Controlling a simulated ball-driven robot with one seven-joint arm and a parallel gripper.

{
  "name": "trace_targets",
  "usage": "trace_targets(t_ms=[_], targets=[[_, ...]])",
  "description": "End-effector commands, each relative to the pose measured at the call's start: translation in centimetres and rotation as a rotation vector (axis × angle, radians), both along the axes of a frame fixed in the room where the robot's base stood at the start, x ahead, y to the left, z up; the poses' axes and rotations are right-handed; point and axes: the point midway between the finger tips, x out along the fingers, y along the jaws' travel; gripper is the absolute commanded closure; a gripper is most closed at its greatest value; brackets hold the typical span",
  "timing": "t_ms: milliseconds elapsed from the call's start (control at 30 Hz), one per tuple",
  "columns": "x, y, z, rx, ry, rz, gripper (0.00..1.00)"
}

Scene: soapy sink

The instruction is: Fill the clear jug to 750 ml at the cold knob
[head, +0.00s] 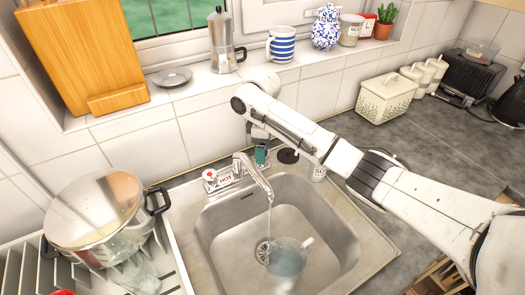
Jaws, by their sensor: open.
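The clear jug (287,262) stands in the sink basin under the tap's spout, with its pale handle to the right. A thin stream of water (269,217) runs from the tap (250,175) into the jug, and bluish water shows inside. Its level marks are too small to read. The hot knob (210,178), labelled HOT, is at the tap's left. The cold knob is not clearly visible. My gripper (259,146) is behind the spout at the back of the sink, pointing down and open. I cannot tell whether it touches the cold knob.
A large steel pot (95,205) sits on the draining rack at the left, with glassware below it. A teal item (262,157) is by my gripper. A cream box (386,98) stands on the right counter, where the grey worktop is mostly clear.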

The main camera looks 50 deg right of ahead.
Motion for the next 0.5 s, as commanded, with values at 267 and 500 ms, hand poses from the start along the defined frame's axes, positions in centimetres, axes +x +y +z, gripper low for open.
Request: trace_targets(t_ms=[267,500], targets=[[0.0,0.0,-2.1,0.0,0.0,0.0,0.24],[0.0,0.0,-2.3,-0.001,-0.001,0.0,0.24]])
